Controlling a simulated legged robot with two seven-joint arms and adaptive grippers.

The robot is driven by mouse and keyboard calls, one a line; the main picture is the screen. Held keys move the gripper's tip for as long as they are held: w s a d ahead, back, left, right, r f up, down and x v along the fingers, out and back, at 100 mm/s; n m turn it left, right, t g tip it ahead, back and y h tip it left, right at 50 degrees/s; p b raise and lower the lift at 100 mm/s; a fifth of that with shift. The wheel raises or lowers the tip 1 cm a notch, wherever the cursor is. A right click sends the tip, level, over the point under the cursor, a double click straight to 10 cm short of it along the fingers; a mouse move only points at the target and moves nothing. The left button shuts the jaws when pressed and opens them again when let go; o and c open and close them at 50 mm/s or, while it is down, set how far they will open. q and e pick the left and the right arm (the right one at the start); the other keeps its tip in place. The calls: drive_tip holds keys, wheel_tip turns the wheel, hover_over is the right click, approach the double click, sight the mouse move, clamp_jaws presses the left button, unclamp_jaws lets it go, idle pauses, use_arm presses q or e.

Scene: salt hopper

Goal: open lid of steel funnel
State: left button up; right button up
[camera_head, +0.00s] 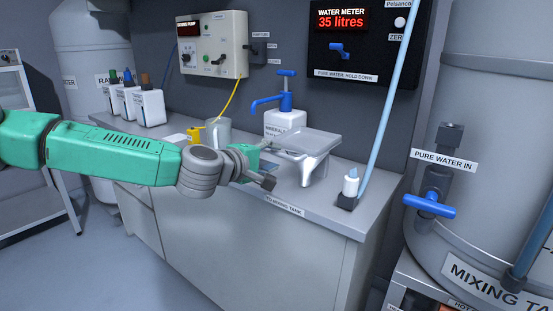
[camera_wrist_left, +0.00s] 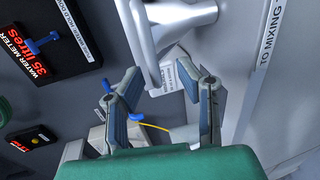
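The steel funnel (camera_head: 313,168) stands on the grey counter, right of my left gripper. Its flat lid (camera_head: 308,140) lies level over its top, so it looks closed. My left gripper (camera_head: 268,167) is just left of the funnel, beside the lid's left side. In the left wrist view the fingers (camera_wrist_left: 163,80) are spread with a clear gap. The lid's pale edge (camera_wrist_left: 142,42) reaches down to the left fingertip there, and the funnel body (camera_wrist_left: 185,22) is beyond. I cannot tell whether finger and lid touch. My right gripper is not in view.
A blue-pump bottle (camera_head: 284,122) stands behind the funnel, and a small white bottle (camera_head: 350,184) in a black holder stands right of it. A light blue tube (camera_head: 385,95) rises there. A metal jug (camera_head: 217,130) and several capped bottles (camera_head: 148,105) are behind my arm.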

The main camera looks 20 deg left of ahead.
sight(282, 156)
use_arm(q)
drive_tip(key=d, duration=0.1)
drive_tip(key=w+d, duration=0.1)
drive_tip(key=d, duration=0.1)
drive_tip(key=shift+w+d, duration=0.15)
drive_tip(key=shift+w, duration=0.2)
drive_tip(key=shift+d+r, duration=0.1)
drive_tip(key=shift+d, duration=0.25)
drive_tip(key=shift+a, duration=0.25)
drive_tip(key=shift+c, duration=0.5)
drive_tip(key=shift+a, duration=0.4)
clamp_jaws()
drive_tip(key=shift+w+a+f, duration=0.1)
drive_tip(key=shift+a+f, duration=0.15)
drive_tip(key=shift+a, duration=0.15)
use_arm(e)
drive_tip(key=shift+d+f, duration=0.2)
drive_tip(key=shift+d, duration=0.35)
